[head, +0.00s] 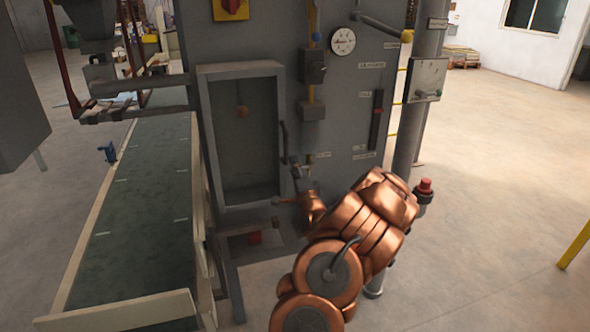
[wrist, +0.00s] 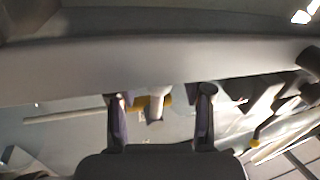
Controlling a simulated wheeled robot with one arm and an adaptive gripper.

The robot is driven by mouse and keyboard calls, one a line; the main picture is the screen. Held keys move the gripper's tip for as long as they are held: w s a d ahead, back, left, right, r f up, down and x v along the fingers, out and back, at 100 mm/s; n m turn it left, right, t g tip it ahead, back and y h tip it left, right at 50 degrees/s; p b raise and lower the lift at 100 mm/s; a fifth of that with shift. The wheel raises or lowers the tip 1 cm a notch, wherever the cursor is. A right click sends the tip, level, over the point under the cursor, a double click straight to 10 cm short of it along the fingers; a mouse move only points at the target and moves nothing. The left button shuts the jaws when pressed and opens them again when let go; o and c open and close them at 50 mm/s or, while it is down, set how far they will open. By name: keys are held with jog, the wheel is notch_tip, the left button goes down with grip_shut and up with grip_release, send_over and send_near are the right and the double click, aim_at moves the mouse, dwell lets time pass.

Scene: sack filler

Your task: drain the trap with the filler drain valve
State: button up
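The grey filler panel (head: 345,110) stands ahead of me. A yellow pipe (head: 313,20) runs down it through a dark block (head: 313,66) and a smaller dark block (head: 312,110). A small yellowish fitting (head: 311,158) shows at the pipe's foot, just above my gripper; it may be the drain valve, but its handle position is unclear. My gripper (head: 298,172) is close to the panel there. In the wrist view my gripper (wrist: 161,118) has its two fingers apart. A pale stem with a yellow crosspiece (wrist: 155,103) shows between them; whether they touch it is unclear.
A recessed box (head: 243,140) with a raised frame is left of my gripper, and a conveyor (head: 140,210) lies farther left. A dial gauge (head: 342,41), a lever (head: 380,27) and a post with a red button (head: 425,187) are to the right. Floor at right is open.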

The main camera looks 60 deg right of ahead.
jog(key=v, duration=1.2)
dwell(0.4)
jog(key=shift+r, duration=0.1)
dwell(0.6)
